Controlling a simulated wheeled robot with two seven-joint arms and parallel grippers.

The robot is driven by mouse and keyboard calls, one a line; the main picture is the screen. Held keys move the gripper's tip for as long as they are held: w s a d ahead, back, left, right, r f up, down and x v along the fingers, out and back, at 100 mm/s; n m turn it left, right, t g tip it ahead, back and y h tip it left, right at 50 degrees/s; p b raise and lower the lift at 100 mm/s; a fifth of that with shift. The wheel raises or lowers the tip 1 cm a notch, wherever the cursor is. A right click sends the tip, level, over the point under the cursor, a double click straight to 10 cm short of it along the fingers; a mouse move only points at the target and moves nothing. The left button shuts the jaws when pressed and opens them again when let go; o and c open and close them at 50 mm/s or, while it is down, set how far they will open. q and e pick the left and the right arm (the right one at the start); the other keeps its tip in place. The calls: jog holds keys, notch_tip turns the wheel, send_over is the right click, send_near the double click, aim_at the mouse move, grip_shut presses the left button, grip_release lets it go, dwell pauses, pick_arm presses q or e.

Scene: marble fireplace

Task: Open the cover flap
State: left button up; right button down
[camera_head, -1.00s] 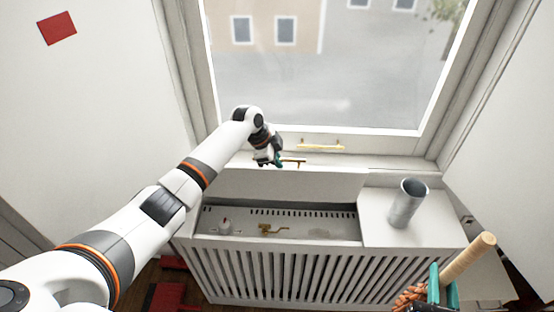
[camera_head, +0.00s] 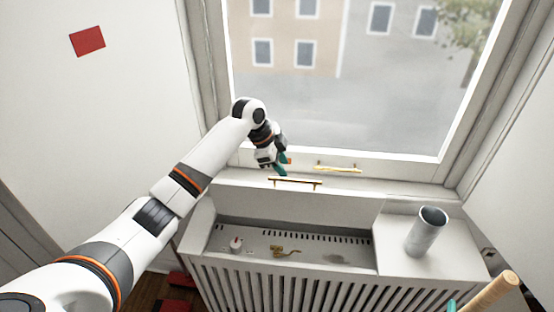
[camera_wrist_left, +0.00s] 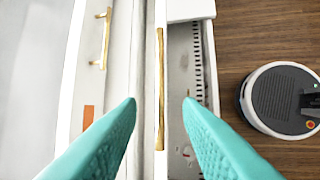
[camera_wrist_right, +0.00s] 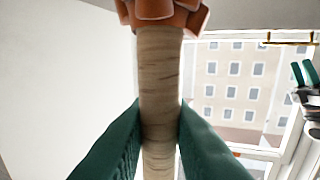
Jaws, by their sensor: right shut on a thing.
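The cover flap (camera_head: 300,206) is a white panel standing raised at the back of the slatted radiator cover (camera_head: 300,285). A thin gold handle (camera_head: 295,182) runs along its top edge. My left gripper (camera_head: 282,167) is just above the left part of this handle. In the left wrist view my left gripper (camera_wrist_left: 160,101) is open, and the gold handle (camera_wrist_left: 160,90) shows lengthwise between its fingers, not gripped. My right gripper (camera_wrist_right: 159,105) is shut on a wooden stick (camera_wrist_right: 159,70) with a terracotta-coloured lumpy end. In the head view only a bit of it shows at the lower right.
The opening under the flap shows a valve knob (camera_head: 235,244) and a brass fitting (camera_head: 285,251). A grey metal cylinder (camera_head: 427,232) stands on the white top to the right. Behind is a window with its own gold handle (camera_head: 338,168). White walls stand on both sides.

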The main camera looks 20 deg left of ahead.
pick_arm(q)
jog(key=shift+v, duration=1.6)
pick_arm(e)
jog(key=shift+f, duration=0.3)
